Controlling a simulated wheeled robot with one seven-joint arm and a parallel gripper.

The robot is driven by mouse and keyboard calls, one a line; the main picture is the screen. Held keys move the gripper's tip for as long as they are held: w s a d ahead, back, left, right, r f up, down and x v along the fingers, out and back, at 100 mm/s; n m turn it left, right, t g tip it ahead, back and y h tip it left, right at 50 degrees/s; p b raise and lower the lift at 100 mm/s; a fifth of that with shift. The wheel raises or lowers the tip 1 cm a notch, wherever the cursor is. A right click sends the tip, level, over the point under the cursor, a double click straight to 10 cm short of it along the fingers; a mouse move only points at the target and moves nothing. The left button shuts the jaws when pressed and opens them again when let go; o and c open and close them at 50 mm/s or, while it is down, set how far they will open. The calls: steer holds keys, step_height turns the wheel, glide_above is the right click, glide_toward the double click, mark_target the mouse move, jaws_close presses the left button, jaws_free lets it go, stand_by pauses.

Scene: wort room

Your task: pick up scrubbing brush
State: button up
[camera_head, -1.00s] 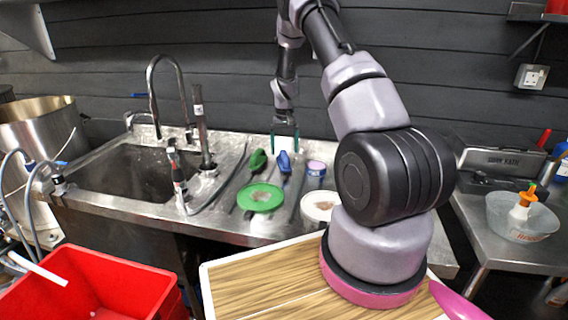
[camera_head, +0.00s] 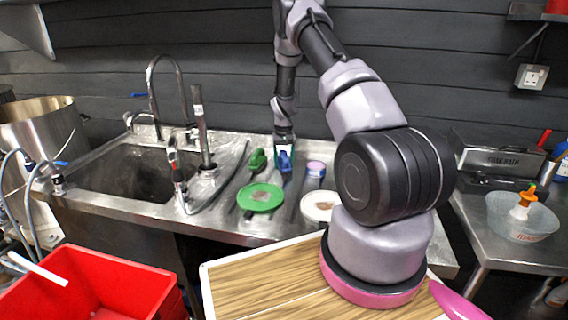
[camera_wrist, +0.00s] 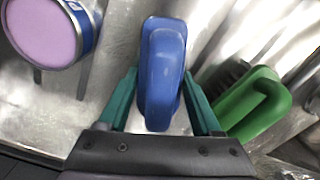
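A blue-handled scrubbing brush (camera_head: 285,161) sits on the steel sink counter (camera_head: 240,228). In the wrist view its blue handle (camera_wrist: 162,75) stands between the two teal fingers of my gripper (camera_wrist: 159,82). The fingers are apart, one on each side of the handle, with small gaps showing; firm contact cannot be made out. In the head view my gripper (camera_head: 284,150) is down at the brush. A second brush with a green handle (camera_head: 257,160) lies just left of it; the wrist view shows it at right (camera_wrist: 250,104), with dark bristles. The blue brush's bristles are hidden.
A blue tin with a pinkish lid (camera_head: 316,169) stands close to the right of the blue brush. A green round lid (camera_head: 260,197) and a white round one (camera_head: 319,206) lie in front. The sink (camera_head: 130,172) with its tap is at left.

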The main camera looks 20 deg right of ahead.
mark_target(284, 152)
jaws_close()
steer(key=shift+r, duration=0.15)
step_height(284, 152, up, 10)
steer(key=shift+f, duration=0.1)
